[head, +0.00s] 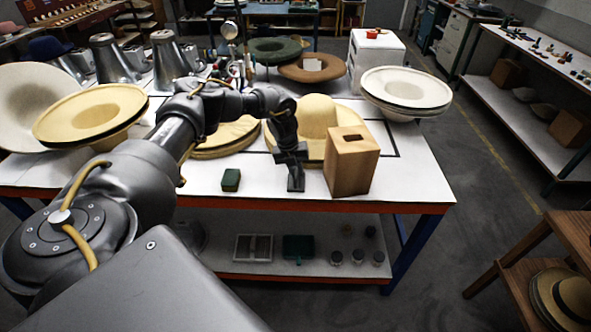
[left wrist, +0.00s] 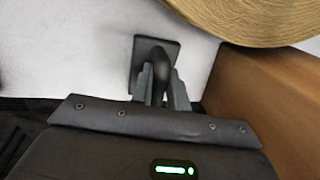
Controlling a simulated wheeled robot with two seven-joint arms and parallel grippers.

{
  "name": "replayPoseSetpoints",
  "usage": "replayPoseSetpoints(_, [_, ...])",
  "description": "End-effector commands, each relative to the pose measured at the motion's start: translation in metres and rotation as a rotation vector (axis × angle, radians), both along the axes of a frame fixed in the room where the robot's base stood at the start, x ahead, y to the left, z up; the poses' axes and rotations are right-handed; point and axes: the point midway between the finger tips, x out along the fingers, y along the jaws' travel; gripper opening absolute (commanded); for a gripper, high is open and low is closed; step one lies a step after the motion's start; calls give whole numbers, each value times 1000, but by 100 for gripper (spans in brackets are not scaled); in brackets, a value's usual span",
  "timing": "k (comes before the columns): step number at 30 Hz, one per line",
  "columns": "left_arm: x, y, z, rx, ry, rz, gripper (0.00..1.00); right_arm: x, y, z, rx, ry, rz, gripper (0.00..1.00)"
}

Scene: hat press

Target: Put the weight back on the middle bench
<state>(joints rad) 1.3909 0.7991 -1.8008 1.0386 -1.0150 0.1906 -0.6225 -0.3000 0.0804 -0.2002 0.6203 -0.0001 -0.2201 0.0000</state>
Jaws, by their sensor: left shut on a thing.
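My left gripper (head: 292,165) reaches over the front part of the white-topped bench (head: 205,185), pointing down. It is shut on the weight, a dark grey rectangular plate with a rounded dark handle; the weight (left wrist: 155,62) shows between the fingers in the left wrist view. In the head view the weight (head: 296,186) is small and dark below the fingers, close to the bench top; I cannot tell whether it touches. My right gripper is not in view.
A wooden box (head: 351,160) with a slot stands just right of the gripper. A cream hat (head: 316,118) lies close behind. A small green block (head: 231,180) sits to the left, with bare bench between. The bench's red front edge (head: 350,208) is near.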

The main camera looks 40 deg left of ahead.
Motion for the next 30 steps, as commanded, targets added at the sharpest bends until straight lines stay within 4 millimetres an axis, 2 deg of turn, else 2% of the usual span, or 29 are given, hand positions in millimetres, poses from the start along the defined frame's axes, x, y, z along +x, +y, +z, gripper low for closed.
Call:
replayPoseSetpoints(1, [0, 0, -1, 0, 0, 0, 20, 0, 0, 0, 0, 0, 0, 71])
replayPoseSetpoints(5, [0, 0, -1, 1, 1, 0, 37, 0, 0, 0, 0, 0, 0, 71])
replayPoseSetpoints(15, [0, 0, 4, 0, 0, 0, 38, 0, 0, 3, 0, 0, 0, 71])
replayPoseSetpoints(17, [0, 1, 7, -1, 0, 1, 38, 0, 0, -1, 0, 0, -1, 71])
replayPoseSetpoints(20, [-2, 4, 21, -1, -3, 1, 38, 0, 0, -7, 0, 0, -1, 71])
replayPoseSetpoints(30, [-12, 15, 89, -1, -4, 1, 38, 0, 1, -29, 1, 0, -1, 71])
